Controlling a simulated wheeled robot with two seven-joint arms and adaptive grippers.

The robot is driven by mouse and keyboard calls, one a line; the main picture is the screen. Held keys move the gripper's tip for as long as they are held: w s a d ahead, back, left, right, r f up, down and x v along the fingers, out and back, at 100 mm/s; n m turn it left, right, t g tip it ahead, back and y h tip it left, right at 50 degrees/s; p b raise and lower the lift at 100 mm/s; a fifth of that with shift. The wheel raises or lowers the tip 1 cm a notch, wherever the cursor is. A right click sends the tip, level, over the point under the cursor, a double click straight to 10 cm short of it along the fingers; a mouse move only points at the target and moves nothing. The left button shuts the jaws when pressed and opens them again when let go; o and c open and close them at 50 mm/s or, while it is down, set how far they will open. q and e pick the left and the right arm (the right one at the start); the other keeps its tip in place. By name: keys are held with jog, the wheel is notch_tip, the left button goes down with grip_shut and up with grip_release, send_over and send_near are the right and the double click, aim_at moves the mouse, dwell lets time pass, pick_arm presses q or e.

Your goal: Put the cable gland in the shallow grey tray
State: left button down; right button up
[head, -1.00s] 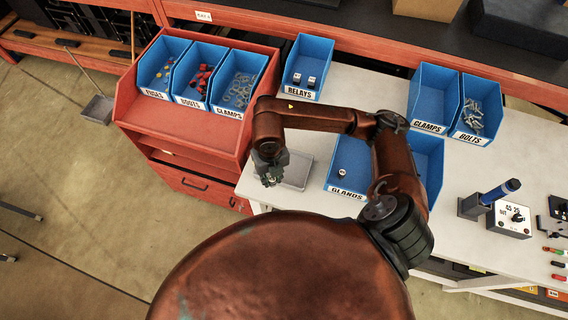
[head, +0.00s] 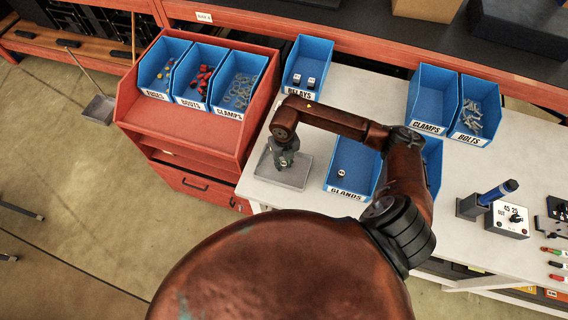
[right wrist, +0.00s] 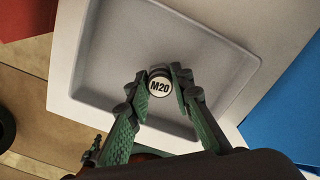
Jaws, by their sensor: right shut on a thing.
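The cable gland (right wrist: 159,86) shows in the right wrist view as a dark round piece with a white "M20" top face. My right gripper (right wrist: 160,82) is shut on it, with one green-padded finger on each side. The shallow grey tray (right wrist: 215,50) fills most of that view beneath the gland; I cannot tell whether the gland touches its floor. In the head view the right gripper (head: 283,165) is over the tray (head: 296,180) on the white table. The gland is hard to make out there. My left gripper is not in view.
The blue GLANDS bin (head: 352,172), with one gland inside, stands right of the tray. The blue RELAYS bin (head: 308,67) is behind it. A red cart (head: 190,125) with blue bins adjoins on the left. CLAMPS (head: 432,99) and BOLTS (head: 480,108) bins stand further right.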

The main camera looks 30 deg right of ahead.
aim_at(284, 163)
jog(key=shift+f, duration=0.45)
jog(key=shift+f, duration=0.15)
jog(key=o, duration=1.1)
notch_tip(284, 163, up, 12)
jog(key=shift+r+b, duration=0.2)
jog(key=shift+b, duration=0.1)
